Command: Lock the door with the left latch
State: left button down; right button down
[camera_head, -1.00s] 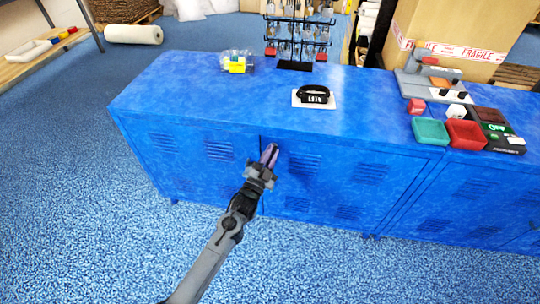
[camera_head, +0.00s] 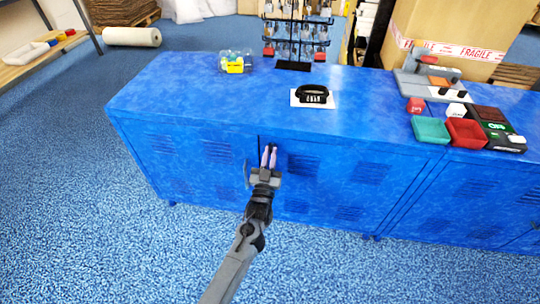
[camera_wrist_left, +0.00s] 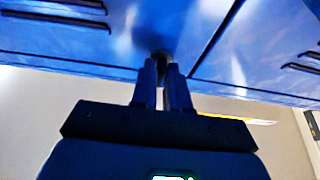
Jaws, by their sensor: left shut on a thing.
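The blue metal cabinet (camera_head: 190,138) has louvred doors on its front, with a vertical seam between the left door (camera_head: 200,165) and the door to its right (camera_head: 345,180). My left gripper (camera_head: 269,152) is at the upper front by this seam, its fingers pointing up at the door face. In the left wrist view, its two fingers (camera_wrist_left: 164,70) are close together around a small dark knob-like latch part (camera_wrist_left: 161,56) beside the door seam. The gripper is shut on this latch. Most of the latch is hidden by the fingers, so its angle cannot be told.
On the cabinet top are a black padlock-like item on a white card (camera_head: 313,97), a clear bin (camera_head: 235,64), a wire rack (camera_head: 295,40), and red (camera_head: 466,132) and teal trays (camera_head: 431,130). Open blue carpet (camera_head: 90,230) lies in front.

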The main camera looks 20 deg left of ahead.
dwell(0.5)
pick_arm(q)
jog(key=c, duration=1.2)
grip_release()
jog(key=shift+s, duration=0.1)
jog(key=p+v, duration=0.3)
jog(key=v, duration=0.7)
jog(key=shift+s+f, duration=0.25)
